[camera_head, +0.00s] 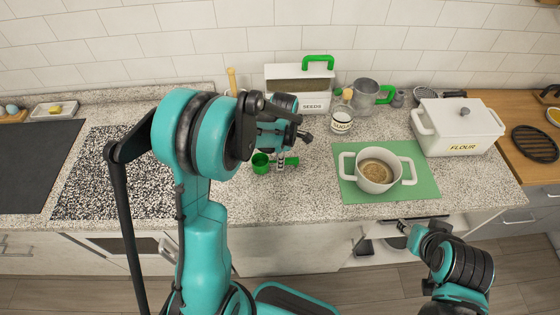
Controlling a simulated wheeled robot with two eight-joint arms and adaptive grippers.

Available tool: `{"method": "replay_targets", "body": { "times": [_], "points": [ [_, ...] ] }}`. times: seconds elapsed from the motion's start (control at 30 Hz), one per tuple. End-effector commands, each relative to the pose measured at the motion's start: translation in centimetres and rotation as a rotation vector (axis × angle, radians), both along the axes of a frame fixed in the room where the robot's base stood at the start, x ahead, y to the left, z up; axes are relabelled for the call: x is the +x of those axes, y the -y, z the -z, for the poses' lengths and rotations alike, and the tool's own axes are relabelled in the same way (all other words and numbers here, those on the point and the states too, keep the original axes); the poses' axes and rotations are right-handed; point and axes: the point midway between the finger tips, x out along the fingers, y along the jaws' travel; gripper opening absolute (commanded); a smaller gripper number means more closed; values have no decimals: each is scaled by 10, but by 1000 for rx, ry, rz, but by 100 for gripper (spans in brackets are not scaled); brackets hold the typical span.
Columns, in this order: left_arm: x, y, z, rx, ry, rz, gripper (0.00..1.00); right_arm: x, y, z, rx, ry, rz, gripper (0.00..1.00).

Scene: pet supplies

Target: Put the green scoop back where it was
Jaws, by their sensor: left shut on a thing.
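The green scoop (261,164) is at the middle of the counter, its cup to the left and its handle to the right. My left gripper (281,161) reaches down from above and is shut on the scoop's handle. I cannot tell whether the scoop touches the counter. A white box marked SEEDS (312,102) with a green handle stands behind, near the wall. A white pot (376,185) with grain-like contents stands on a green mat (420,180) to the right. My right gripper (404,226) is in front of the counter's edge, away from the scoop; its jaw state is unclear.
A sugar jar (341,122), a clear jug with a green handle (364,96) and a white FLOUR box (457,125) stand at the back and right. A dark cooktop (35,167) is at the left. Bare counter (300,205) lies in front of the scoop.

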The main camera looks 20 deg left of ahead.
Motion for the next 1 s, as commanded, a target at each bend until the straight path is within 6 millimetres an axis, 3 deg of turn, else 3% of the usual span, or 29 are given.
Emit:
{"method": "replay_targets", "body": {
  "times": [0.23,0.27,0.33,0.73,1.0],
  "points": [
    [0,0,4,0,0,0,0,0,0,4,0,0,0,40],
    [0,0,3,0,0,0,23,0,0,3,0,0,0,40],
    [0,0,2,0,0,0,38,0,0,2,0,0,0,40],
    [0,0,-5,0,0,0,38,0,0,-3,0,0,0,40],
    [1,2,-60,0,0,0,38,0,0,-18,0,0,0,40]
  ]
}}
